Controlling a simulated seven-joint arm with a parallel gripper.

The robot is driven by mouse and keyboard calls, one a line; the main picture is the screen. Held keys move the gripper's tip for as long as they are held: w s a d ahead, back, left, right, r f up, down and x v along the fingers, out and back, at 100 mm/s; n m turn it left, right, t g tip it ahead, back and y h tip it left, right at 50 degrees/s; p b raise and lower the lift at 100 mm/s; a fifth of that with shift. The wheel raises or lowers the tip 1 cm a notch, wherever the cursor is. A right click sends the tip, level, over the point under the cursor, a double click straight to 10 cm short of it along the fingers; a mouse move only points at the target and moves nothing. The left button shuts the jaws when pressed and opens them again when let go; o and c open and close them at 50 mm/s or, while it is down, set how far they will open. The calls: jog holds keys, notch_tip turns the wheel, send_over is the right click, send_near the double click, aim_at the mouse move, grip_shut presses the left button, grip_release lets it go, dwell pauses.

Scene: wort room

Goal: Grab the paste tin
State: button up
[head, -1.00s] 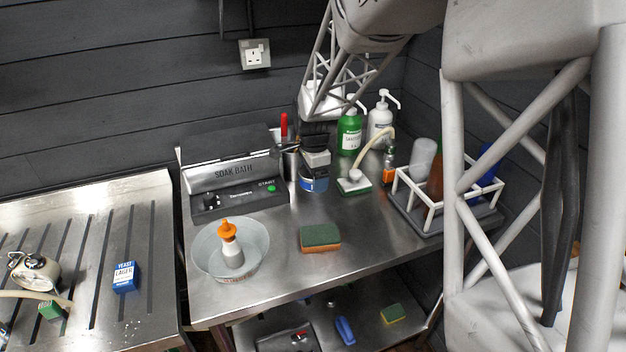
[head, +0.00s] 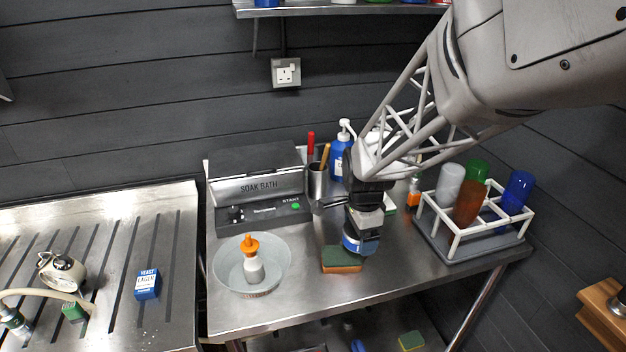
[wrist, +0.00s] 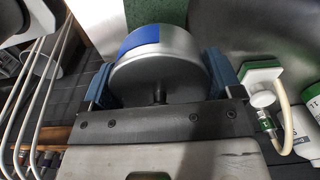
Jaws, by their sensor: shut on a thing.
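The paste tin (wrist: 165,75) is a round silver tin with a blue band, between the two blue fingers of my gripper (wrist: 160,88) in the wrist view. My gripper is shut on it. In the head view, my gripper (head: 362,238) points down over the front middle of the steel table, with the blue-banded tin (head: 360,246) at its end. The tin is close beside the right end of a green and orange sponge (head: 341,261). I cannot tell whether the tin touches the table or the sponge.
The soak bath (head: 258,187) is behind. A white rack (head: 452,240) with coloured tumblers is to the right. The table's front right is bare. My arm hides part of the back.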

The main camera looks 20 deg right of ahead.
jog(key=shift+s, duration=1.85)
jog(key=shift+r, duration=0.1)
